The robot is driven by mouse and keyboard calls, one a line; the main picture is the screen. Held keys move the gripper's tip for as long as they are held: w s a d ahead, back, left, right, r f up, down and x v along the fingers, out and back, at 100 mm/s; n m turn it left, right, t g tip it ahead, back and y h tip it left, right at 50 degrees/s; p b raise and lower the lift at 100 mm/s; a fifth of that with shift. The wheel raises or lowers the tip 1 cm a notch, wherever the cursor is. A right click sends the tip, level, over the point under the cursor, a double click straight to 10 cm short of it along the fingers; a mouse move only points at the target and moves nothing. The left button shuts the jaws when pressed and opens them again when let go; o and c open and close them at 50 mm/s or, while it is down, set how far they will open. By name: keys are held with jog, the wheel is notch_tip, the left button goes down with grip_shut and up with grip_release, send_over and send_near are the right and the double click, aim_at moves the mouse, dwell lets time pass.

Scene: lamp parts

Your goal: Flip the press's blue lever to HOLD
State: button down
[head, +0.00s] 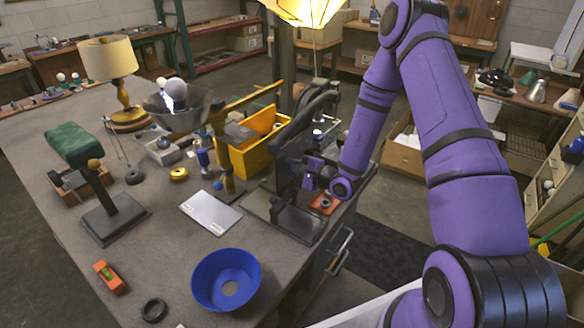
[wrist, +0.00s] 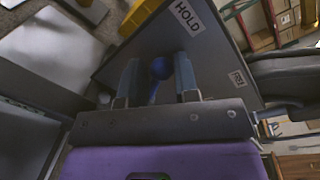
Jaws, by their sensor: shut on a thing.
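The press (head: 292,165) stands dark at the right edge of the bench in the head view. My gripper (head: 318,174) is at its right side. In the wrist view, my gripper (wrist: 159,76) has its two fingers on either side of the blue lever (wrist: 160,69), shut on it near its round knob. The lever stands in front of a dark grey plate. A white HOLD label (wrist: 187,15) is on the plate above and right of the knob. A second, smaller label (wrist: 237,78) lies farther right; its text is hard to read. The lever's base is hidden by my gripper.
A yellow bin (head: 250,155) stands behind the press. A small orange-red block (head: 324,204) lies close below my gripper.

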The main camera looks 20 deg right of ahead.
jog(key=shift+d, duration=0.15)
jog(key=c, duration=0.9)
grip_release()
jog(key=shift+o, duration=0.2)
jog(key=f+v, duration=0.1)
jog(key=v, duration=0.9)
jog(key=shift+s+d+r, duration=0.2)
jog(key=shift+s+r, duration=0.05)
jog(key=shift+r, duration=0.25)
